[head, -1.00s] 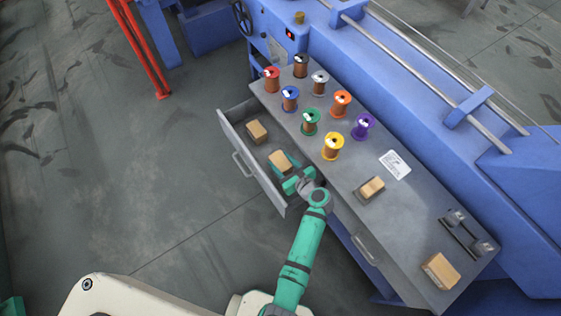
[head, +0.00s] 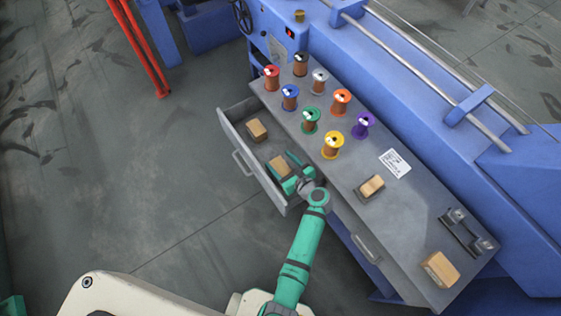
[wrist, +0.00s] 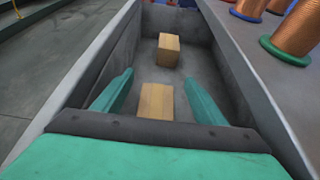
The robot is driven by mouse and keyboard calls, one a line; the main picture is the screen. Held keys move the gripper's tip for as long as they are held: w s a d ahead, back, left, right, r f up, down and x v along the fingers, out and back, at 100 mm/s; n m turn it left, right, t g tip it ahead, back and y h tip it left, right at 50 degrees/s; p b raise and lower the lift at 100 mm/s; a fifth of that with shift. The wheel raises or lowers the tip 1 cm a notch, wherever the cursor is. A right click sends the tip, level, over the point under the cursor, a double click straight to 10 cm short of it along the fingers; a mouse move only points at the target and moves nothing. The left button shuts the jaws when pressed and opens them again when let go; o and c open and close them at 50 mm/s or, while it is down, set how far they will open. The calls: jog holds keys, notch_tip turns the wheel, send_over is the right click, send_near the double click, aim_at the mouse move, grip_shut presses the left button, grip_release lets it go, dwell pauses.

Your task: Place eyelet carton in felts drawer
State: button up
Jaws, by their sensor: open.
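The open drawer (head: 234,140) juts out from the left side of the grey bench, with two tan cartons inside. The nearer carton (head: 278,167) lies on the drawer floor; it also shows in the wrist view (wrist: 156,101), between my fingers with a gap on each side. The farther carton (head: 257,130) sits deeper along the drawer, and in the wrist view (wrist: 168,51) it is beyond my fingertips. My gripper (head: 284,168) is open, reaching into the drawer around the nearer carton. No label is readable, so I cannot tell which is the eyelet carton.
Several coloured wire spools stand on the bench top (head: 300,95), close to the drawer. Another tan carton (head: 371,187) lies near a white label sheet (head: 395,164), and one (head: 440,268) lies at the near end by a dark metal fixture (head: 465,232). A second drawer (head: 366,249) is shut.

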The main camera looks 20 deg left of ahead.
jog(key=shift+r, duration=0.55)
jog(key=v, duration=1.2)
jog(key=shift+r, duration=0.15)
